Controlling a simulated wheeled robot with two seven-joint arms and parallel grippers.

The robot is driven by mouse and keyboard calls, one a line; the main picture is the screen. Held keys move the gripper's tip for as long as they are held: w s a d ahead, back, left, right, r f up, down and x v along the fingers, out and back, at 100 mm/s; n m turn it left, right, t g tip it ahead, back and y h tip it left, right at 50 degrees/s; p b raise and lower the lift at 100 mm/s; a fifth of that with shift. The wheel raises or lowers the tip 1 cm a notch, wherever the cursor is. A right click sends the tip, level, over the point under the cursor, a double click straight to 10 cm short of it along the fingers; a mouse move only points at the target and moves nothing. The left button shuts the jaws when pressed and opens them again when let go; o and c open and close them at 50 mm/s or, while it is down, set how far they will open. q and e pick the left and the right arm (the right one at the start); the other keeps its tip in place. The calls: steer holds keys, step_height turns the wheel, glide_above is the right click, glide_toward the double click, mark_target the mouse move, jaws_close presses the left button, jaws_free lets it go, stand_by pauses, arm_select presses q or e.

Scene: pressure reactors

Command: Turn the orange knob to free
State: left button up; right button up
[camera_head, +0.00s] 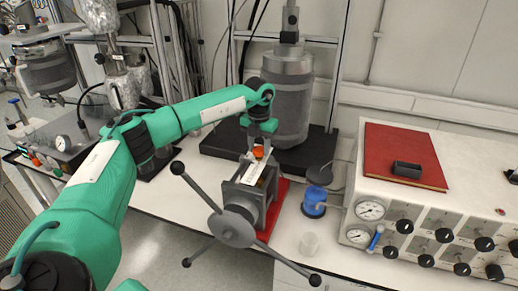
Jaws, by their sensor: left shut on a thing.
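The orange knob (258,152) shows as a small orange patch at the top of a grey vise-like block with a large spoked handwheel (232,226) on its front. My left gripper (256,158) comes down from above and is shut on the orange knob, covering most of it. The knob's pointer and any markings are hidden, so its setting cannot be read. The green left arm reaches in from the lower left. My right gripper is not in view.
A large grey reactor vessel (288,95) stands behind on a black base. A control box (400,193) carries a red book (402,153). Handwheel spokes jut toward the front.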

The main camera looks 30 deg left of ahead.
arm_select(q)
steer(key=m+b, duration=0.1)
steer(key=m, duration=0.2)
steer(key=shift+m, duration=0.4)
steer(key=m+b, duration=0.1)
steer(key=m, duration=0.2)
steer(key=m+b, duration=0.1)
steer(key=m, duration=0.3)
steer(key=shift+m, duration=0.4)
steer(key=shift+r+m, duration=0.1)
steer(key=shift+m, duration=1.5)
steer(key=o, duration=1)
steer(key=shift+c, duration=0.2)
steer(key=shift+b, duration=0.3)
